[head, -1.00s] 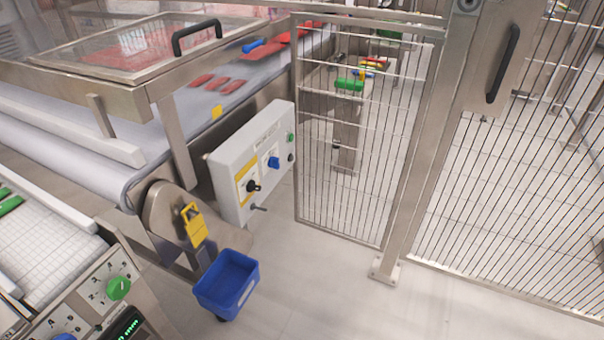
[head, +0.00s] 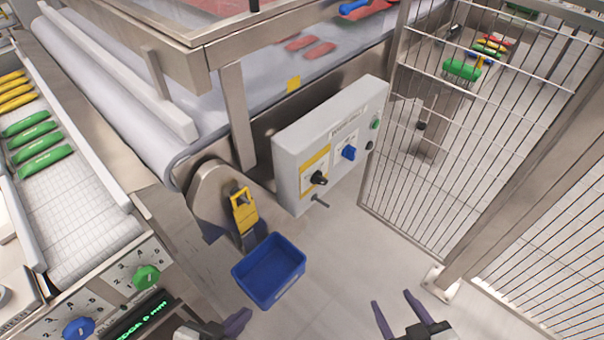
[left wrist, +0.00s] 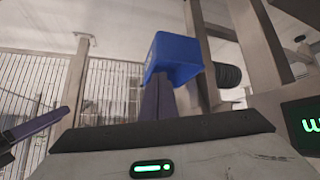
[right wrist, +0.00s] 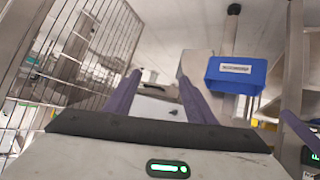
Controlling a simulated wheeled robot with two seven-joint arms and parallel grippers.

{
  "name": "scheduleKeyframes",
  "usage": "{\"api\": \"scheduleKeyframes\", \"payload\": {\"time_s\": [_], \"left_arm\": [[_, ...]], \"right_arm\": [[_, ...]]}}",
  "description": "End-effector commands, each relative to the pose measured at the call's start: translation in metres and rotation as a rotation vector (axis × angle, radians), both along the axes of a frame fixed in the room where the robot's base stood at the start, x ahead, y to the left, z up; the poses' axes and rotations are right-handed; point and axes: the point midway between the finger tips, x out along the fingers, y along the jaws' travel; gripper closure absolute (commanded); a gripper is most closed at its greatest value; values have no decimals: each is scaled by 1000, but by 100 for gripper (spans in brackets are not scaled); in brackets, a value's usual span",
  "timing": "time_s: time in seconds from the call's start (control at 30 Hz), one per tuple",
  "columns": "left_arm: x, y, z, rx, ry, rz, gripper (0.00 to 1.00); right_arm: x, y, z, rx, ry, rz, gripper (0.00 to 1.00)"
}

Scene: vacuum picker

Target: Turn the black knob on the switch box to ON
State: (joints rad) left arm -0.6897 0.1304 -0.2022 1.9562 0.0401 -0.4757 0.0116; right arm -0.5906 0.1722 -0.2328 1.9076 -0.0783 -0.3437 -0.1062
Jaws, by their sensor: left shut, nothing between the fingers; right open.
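The grey switch box (head: 301,150) stands at the middle of the head view, beside the conveyor. The black knob (head: 319,178) sits on a yellow plate on its front face; the plate's lettering is too small to read. My left gripper (head: 240,319) is shut and empty at the bottom of the head view, below the blue bin. Its closed purple fingers also show in the left wrist view (left wrist: 157,100). My right gripper (head: 394,305) is open and empty, below and right of the box, well apart from it. Its spread fingers show in the right wrist view (right wrist: 155,90).
A blue knob (head: 348,153) sits beside the black one on the box, and a small lever (head: 320,201) sticks out below. A blue bin (head: 268,271) is below left of the box. A wire fence (head: 420,190) closes the right side. Open floor lies between.

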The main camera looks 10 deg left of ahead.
Motion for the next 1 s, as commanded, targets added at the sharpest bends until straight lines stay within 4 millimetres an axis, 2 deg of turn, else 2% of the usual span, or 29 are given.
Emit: {"api": "scheduleKeyframes", "payload": {"time_s": [0.03, 0.13, 0.2, 0.3, 0.4, 0.53, 0.77, 1.0], "left_arm": [[0, 0, -15, -1, -1, -1, 100], [3, -2, -27, -5, -8, -3, 100], [5, -4, -34, -11, -16, -6, 100], [7, -7, -42, -14, -17, -11, 100], [6, -8, -49, -16, -18, -15, 100], [5, -8, -52, -16, -17, -19, 100], [3, -9, -51, -16, -13, -20, 100], [4, -9, -51, -16, -18, -20, 100]], "right_arm": [[36, 0, 5, -127, -147, 100, 50], [101, 11, 41, -458, -493, 339, 50], [133, 26, 67, -709, -739, 506, 50], [158, 50, 94, -1048, -1053, 718, 50], [168, 67, 104, -1318, -1294, 886, 50], [171, 76, 105, -1528, -1479, 1020, 50], [181, 94, 107, -1596, -1544, 1065, 50], [208, 130, 107, -1592, -1541, 1061, 50]]}}
